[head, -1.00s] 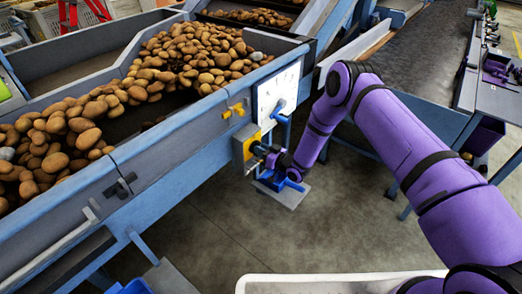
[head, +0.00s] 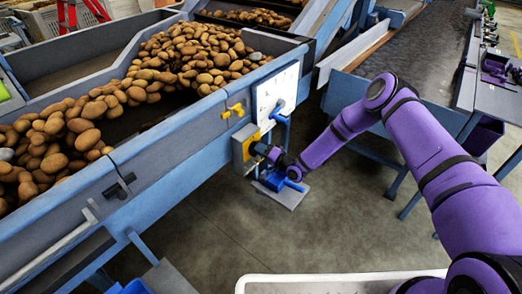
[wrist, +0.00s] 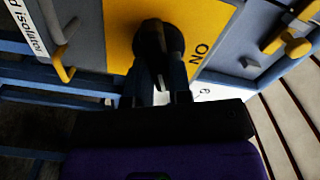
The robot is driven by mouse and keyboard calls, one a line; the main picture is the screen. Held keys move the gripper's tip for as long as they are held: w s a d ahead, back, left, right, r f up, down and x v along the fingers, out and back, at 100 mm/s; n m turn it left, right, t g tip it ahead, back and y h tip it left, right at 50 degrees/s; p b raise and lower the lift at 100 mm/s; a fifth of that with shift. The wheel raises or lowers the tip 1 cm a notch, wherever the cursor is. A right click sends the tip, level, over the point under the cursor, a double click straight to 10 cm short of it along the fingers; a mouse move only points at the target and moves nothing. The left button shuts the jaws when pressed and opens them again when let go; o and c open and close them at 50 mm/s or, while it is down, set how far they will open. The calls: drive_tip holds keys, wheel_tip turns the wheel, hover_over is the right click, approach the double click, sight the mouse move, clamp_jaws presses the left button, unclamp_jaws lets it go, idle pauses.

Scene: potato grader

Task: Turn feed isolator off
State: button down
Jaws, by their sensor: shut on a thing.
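The feed isolator is a yellow plate (head: 239,146) on the side of the blue grader; it also shows in the wrist view (wrist: 118,32), beside a white label (wrist: 28,27) whose visible part reads "d isolator". A black rotary knob (wrist: 158,48) sits in the middle of the plate. The letters "ON" show to its right, upside down in the wrist view. My gripper (wrist: 160,84) is shut on the knob, one finger at each side. In the head view my gripper (head: 264,151) is at the plate, and the knob is hidden behind it.
A white panel (head: 268,98) with a blue handle (head: 280,118) is just above my gripper. A small yellow handle (head: 234,111) is to its left.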

drive_tip(key=m, duration=0.4)
drive_tip(key=shift+w+d+f+m, duration=0.1)
drive_tip(key=shift+f+m, duration=0.05)
drive_tip(key=shift+m, duration=0.25)
idle(0.4)
drive_tip(key=c, duration=1)
unclamp_jaws()
drive_tip(key=shift+c, duration=0.2)
drive_tip(key=v, duration=1)
drive_tip(key=shift+s+d, duration=0.25)
drive_tip(key=shift+s, duration=0.05)
